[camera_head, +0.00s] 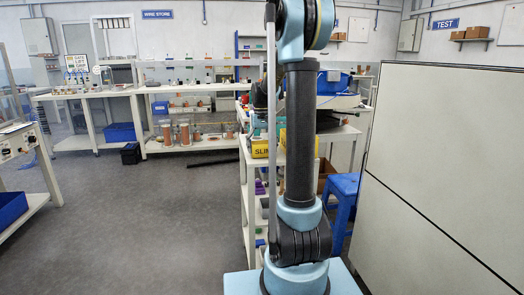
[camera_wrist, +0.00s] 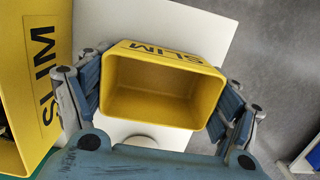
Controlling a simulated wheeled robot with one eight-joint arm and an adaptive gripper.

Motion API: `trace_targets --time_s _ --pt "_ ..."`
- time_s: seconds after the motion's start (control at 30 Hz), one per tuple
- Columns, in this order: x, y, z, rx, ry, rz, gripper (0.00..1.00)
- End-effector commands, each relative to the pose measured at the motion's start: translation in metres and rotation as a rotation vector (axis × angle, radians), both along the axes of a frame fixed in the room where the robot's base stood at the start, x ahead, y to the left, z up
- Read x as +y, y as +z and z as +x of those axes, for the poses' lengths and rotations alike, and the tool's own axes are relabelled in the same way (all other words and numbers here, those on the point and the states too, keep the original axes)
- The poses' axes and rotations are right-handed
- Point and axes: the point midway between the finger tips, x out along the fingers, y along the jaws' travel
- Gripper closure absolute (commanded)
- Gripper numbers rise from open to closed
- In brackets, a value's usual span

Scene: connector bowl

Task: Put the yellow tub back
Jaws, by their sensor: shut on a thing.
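In the wrist view a yellow tub (camera_wrist: 150,95) marked SLIM sits between the two fingers of my gripper (camera_wrist: 160,92). The fingers press on its left and right sides, and its open mouth faces the camera. Its inside looks empty. A second yellow tub (camera_wrist: 25,80), also marked SLIM, stands close by at the left edge. In the head view a yellow tub with SLIM lettering (camera_head: 260,148) shows on the white shelf rack, partly behind my arm. My gripper is hidden there, and I cannot tell which tub it holds.
A white surface (camera_wrist: 200,20) lies under the held tub; I cannot tell whether they touch. Grey floor (camera_wrist: 285,65) shows to its right. In the head view a blue stool (camera_head: 343,190) and a tall pale panel (camera_head: 450,160) stand right of my arm. Open floor (camera_head: 150,225) lies left.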

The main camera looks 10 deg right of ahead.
Motion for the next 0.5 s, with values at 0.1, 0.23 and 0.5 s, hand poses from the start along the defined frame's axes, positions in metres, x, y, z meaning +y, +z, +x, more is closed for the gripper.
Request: trace_targets --time_s 0.1,0.23,0.5 --pt "0.0000 -0.0017 0.0001 0.000 0.000 0.000 0.42" --pt "-0.0001 -0.0016 0.0001 0.000 0.000 0.000 0.42" --pt "-0.0001 -0.0030 0.0001 0.000 0.000 0.000 0.00"
